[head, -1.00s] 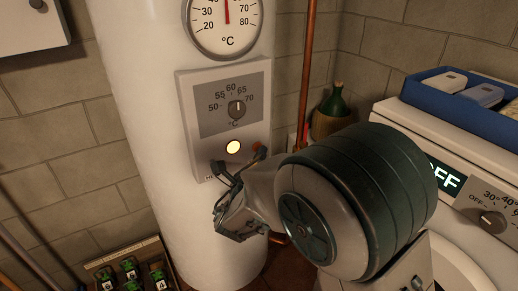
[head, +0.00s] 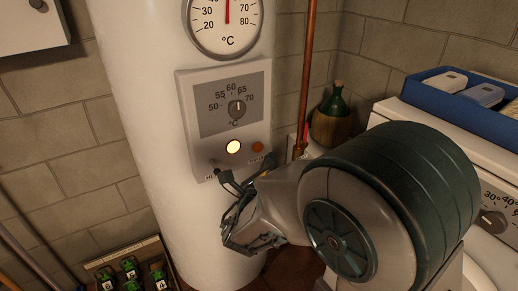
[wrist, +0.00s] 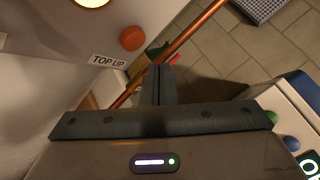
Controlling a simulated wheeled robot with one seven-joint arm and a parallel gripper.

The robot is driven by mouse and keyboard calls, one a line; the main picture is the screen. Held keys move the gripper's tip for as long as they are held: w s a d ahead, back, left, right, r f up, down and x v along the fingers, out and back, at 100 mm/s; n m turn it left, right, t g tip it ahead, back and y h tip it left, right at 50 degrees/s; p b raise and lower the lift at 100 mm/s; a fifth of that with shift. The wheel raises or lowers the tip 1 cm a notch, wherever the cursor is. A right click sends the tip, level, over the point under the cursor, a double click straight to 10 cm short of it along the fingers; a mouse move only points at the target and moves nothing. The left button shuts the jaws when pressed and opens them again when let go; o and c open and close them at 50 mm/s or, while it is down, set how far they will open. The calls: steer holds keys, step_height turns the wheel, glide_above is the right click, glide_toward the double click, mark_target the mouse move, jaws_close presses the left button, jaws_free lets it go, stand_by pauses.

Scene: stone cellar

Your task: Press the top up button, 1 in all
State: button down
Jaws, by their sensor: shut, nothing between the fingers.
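The top up button is a round orange button (head: 258,147) on the grey control panel (head: 262,104) of a white boiler, right of a lit cream lamp (head: 233,146). In the wrist view the orange button (wrist: 131,38) stands above a "TOP UP" label (wrist: 108,61). My gripper (wrist: 160,70) is shut and empty, its fingertips below and to the right of the button in that view. They look apart from the button, though the depth of the gap is hard to tell. In the head view the gripper is below the button and the label is mostly hidden.
A copper pipe (head: 307,75) runs close to the right. A bottle (head: 336,106), a white appliance and a blue tray (head: 463,98) stand further right. A crate is at lower left.

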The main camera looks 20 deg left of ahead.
steer(key=shift+s+d, duration=1)
steer(key=shift+d, duration=0.2)
